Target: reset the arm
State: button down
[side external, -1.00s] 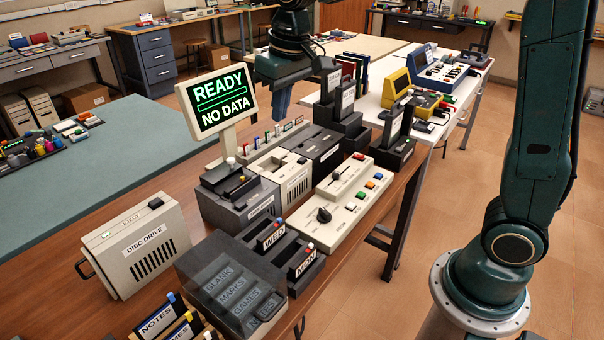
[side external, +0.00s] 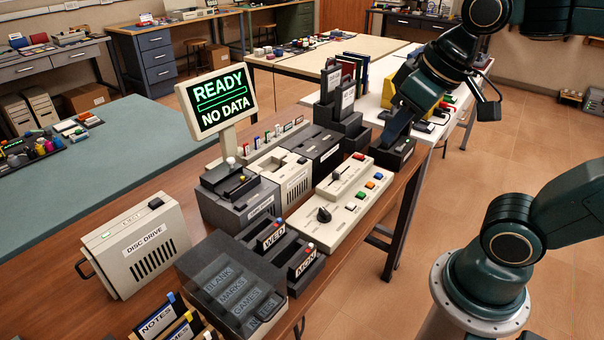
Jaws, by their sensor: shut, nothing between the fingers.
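My gripper (side external: 390,136) is at the right of the workbench, pointing down and left. Its blue-grey fingers are shut and appear empty. The fingertips overlap the black holder (side external: 403,156) at the bench's right edge; I cannot tell whether they touch it. The upright labelled cartridge in that holder is hidden behind my gripper. My arm reaches in from the upper right, and my base stands at the lower right.
A cream control panel (side external: 345,196) with coloured buttons lies in front of my gripper. A dark stand (side external: 345,122) with upright labelled cartridges is to its left. A screen (side external: 218,102) reads "READY / NO DATA". A disc drive (side external: 137,247) sits at left. Floor is clear at right.

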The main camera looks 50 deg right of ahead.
jog(key=s, duration=0.1)
jog(key=s+f, duration=0.1)
jog(key=s, duration=0.1)
jog(key=shift+s+d+f+t, duration=0.2)
jog(key=shift+f+t, duration=0.1)
jog(key=shift+f, duration=0.1)
jog(key=shift+w, duration=0.1)
dwell(0.6)
